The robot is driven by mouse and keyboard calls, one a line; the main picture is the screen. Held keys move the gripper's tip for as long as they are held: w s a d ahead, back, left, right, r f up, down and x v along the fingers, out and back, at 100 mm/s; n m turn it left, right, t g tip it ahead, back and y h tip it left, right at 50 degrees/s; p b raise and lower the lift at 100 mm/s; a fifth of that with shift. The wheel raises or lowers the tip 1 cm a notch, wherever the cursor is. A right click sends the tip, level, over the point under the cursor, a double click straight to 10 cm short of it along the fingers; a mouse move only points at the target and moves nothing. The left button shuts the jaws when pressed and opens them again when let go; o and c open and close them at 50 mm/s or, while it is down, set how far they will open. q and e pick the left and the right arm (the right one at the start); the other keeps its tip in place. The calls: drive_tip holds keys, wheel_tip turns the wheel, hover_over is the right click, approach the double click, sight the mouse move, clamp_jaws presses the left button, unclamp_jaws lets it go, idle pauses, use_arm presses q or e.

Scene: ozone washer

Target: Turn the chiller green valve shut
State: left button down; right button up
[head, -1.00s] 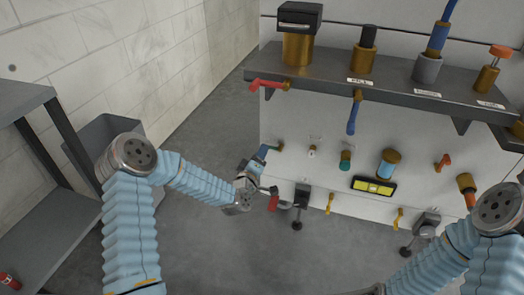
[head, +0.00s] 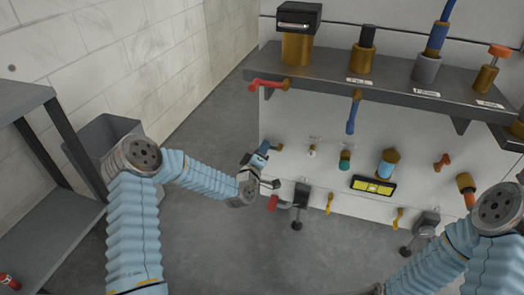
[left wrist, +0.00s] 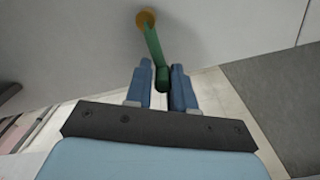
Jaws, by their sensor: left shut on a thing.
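The green valve handle (left wrist: 152,45) shows in the left wrist view, running from a brass fitting (left wrist: 146,19) on the pale panel down between the blue fingers. My left gripper (left wrist: 163,76) is shut on the outer end of this handle. In the head view my left gripper (head: 262,150) is at the left edge of the white panel, beside a brass fitting (head: 278,147). The green handle is mostly hidden by the gripper there. My right arm enters at the lower right of the head view; its gripper is out of view.
A red-handled valve (head: 268,84) sits above, on the edge of the grey shelf (head: 330,82). A blue handle (head: 352,117) hangs to the right.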

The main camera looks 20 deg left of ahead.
use_arm(q)
drive_tip(key=shift+a+f, duration=0.15)
drive_tip(key=shift+f, duration=0.05)
drive_tip(key=shift+r+m+b, duration=0.35)
drive_tip(key=shift+m+b, duration=0.5)
drive_tip(key=shift+m, duration=0.15)
drive_tip(key=m+b, duration=0.1)
drive_tip(key=r+m+b, duration=0.1)
drive_tip(key=shift+d+m, duration=0.2)
drive_tip(key=shift+m, duration=0.1)
drive_tip(key=m+b, duration=0.1)
drive_tip(key=d+r+m+b, duration=0.1)
drive_tip(key=m, duration=0.1)
drive_tip(key=r+m+b, duration=0.1)
drive_tip(key=shift+s+d+m, duration=0.1)
drive_tip(key=shift+d+m, duration=0.1)
drive_tip(key=shift+m, duration=0.1)
drive_tip(key=d+m+b, duration=0.1)
drive_tip(key=m, duration=0.1)
drive_tip(key=d+r+m+b, duration=0.1)
drive_tip(key=m, duration=0.1)
drive_tip(key=shift+r+b, duration=0.15)
drive_tip(key=shift+b, duration=0.2)
drive_tip(key=shift+d+r+m+b, duration=0.1)
drive_tip(key=shift+d+m+b, duration=0.25)
drive_tip(key=shift+m, duration=0.8)
drive_tip(key=shift+d+r+m+b, duration=0.15)
drive_tip(key=shift+d+m, duration=0.35)
drive_tip(key=shift+m, duration=0.65)
